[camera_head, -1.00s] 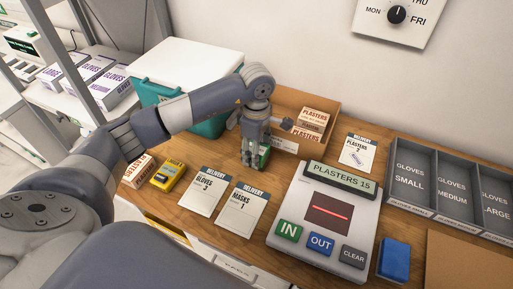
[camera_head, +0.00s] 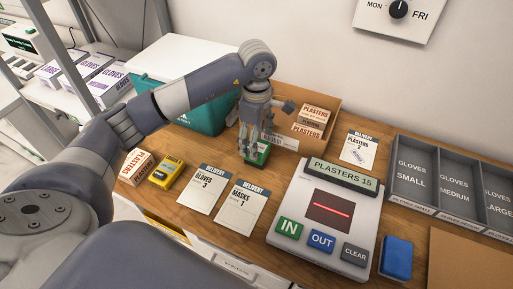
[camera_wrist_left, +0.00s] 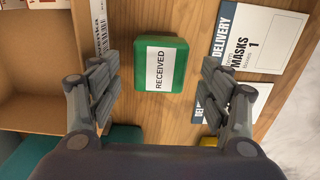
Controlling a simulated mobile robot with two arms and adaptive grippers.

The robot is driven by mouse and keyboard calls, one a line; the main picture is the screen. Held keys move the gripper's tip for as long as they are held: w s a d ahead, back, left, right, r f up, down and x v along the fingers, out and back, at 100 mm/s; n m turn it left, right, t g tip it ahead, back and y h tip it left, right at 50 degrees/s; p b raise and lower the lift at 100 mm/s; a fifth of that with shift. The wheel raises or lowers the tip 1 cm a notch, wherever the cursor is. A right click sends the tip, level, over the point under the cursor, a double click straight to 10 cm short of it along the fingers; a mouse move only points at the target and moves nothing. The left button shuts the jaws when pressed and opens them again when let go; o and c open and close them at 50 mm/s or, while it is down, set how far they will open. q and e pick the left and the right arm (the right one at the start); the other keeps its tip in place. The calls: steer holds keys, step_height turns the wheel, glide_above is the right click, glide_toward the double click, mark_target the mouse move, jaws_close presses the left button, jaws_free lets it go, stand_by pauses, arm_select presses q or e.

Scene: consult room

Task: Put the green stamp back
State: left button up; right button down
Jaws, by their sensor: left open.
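The green stamp (camera_head: 258,156), a green block with a white RECEIVED label, sits on the wooden desk in front of the cardboard tray of plasters. In the left wrist view the green stamp (camera_wrist_left: 160,64) lies centred between my fingers, with clear gaps on both sides. My left gripper (camera_head: 251,146) is open and empty, pointing down just above the stamp and hiding part of it in the head view. In the left wrist view the fingers of my left gripper (camera_wrist_left: 160,95) are spread wide. My right gripper is not in view.
The cardboard tray (camera_head: 328,113) stands right behind the stamp. A teal-and-white box (camera_head: 190,72) is to the left. Delivery slips (camera_head: 240,207), a yellow device (camera_head: 166,173), a counter machine (camera_head: 323,228), a blue block (camera_head: 396,257) and grey glove bins (camera_head: 412,178) fill the desk.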

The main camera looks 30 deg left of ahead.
arm_select(q)
step_height(320, 180, up, 8)
steer(key=b, duration=0.1)
steer(key=shift+r, duration=0.15)
stand_by(0.5)
